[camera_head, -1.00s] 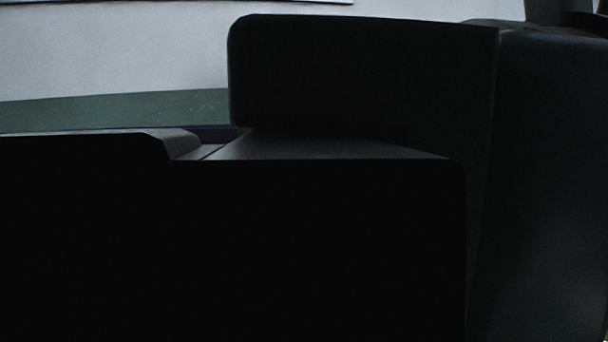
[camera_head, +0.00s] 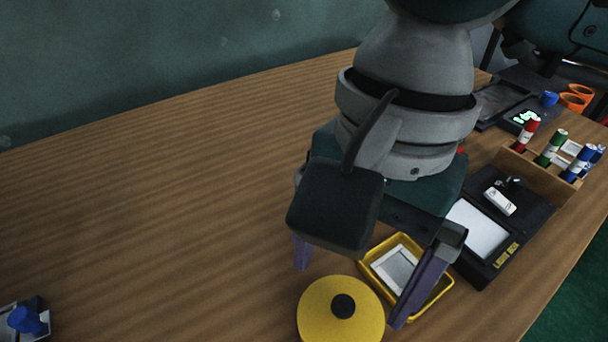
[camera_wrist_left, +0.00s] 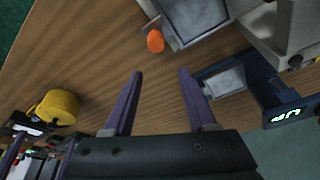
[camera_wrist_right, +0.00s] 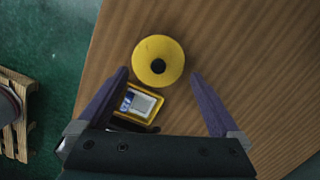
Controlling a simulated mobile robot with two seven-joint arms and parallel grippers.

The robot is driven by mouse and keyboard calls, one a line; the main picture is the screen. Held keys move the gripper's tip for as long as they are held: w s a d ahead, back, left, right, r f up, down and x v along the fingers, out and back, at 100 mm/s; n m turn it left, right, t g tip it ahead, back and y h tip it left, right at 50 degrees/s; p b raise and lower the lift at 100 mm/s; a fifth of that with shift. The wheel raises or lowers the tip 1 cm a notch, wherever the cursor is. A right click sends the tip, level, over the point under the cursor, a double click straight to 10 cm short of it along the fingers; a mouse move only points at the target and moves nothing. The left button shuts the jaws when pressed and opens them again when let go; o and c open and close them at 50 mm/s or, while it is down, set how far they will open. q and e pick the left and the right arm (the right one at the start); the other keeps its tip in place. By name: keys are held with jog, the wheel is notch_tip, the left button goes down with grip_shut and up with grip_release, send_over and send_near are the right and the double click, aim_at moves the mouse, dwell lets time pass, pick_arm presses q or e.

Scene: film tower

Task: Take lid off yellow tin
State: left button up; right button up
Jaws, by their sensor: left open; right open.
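The yellow tin (camera_head: 322,320) stands near the front edge of the wooden table, with a round lid and black knob (camera_head: 343,306) on top. In the right wrist view the tin (camera_wrist_right: 160,48) lies just beyond my right gripper's fingertips, roughly centred between them. My right gripper (camera_head: 350,288) is open and empty, its purple fingers apart above and around the tin's far side; contact cannot be told. My left gripper (camera_wrist_left: 160,74) is open and empty above another part of the table. A yellow round thing (camera_wrist_left: 58,106) shows at left there; I cannot tell whether it is the tin.
A yellow tray (camera_head: 441,292) with a pale card sits right beside the tin. A black light box (camera_head: 512,228) and a wooden rack (camera_head: 538,177) of coloured canisters stand further right. A blue-knobbed item (camera_head: 25,320) is at the far left.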

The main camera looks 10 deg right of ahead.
aim_at(348, 301)
jog(key=f, duration=0.3)
jog(key=shift+s+a+f, duration=0.15)
jog(key=shift+s+f, duration=0.2)
jog(key=shift+f, duration=0.05)
jog(key=shift+f, duration=0.1)
jog(key=c, duration=1.5)
